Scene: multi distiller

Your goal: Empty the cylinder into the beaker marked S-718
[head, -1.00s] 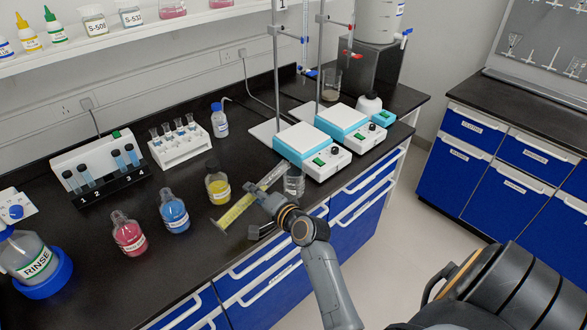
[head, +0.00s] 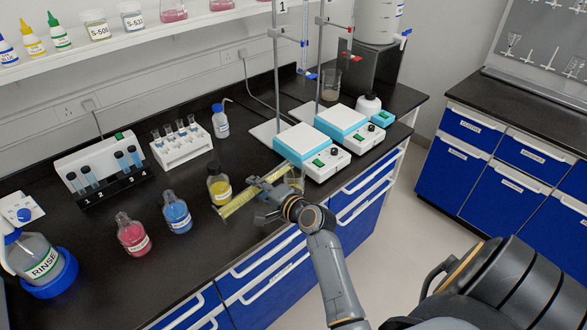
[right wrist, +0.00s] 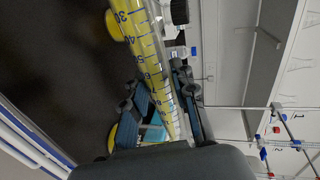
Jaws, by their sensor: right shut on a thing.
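My right gripper (head: 268,194) is shut on a graduated cylinder (head: 238,204) of yellow liquid. The cylinder lies nearly level, strongly tilted, above the bench's front edge. Its base end points left and its mouth end points right, at a beaker (head: 295,181). The beaker stands in front of the left hotplate, partly hidden by my gripper and the cylinder, with a yellowish tint; I cannot read a label on it. In the right wrist view, the cylinder (right wrist: 148,52) runs between the fingers of the right gripper (right wrist: 165,95), with yellow along its marked length. My left gripper is not in view.
A yellow bottle (head: 219,187) stands close to the cylinder's base end. Blue (head: 176,215) and red (head: 133,237) bottles stand farther left. Two hotplate stirrers (head: 308,148) with stands are behind the beaker. A test-tube rack (head: 180,146) is at the back.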

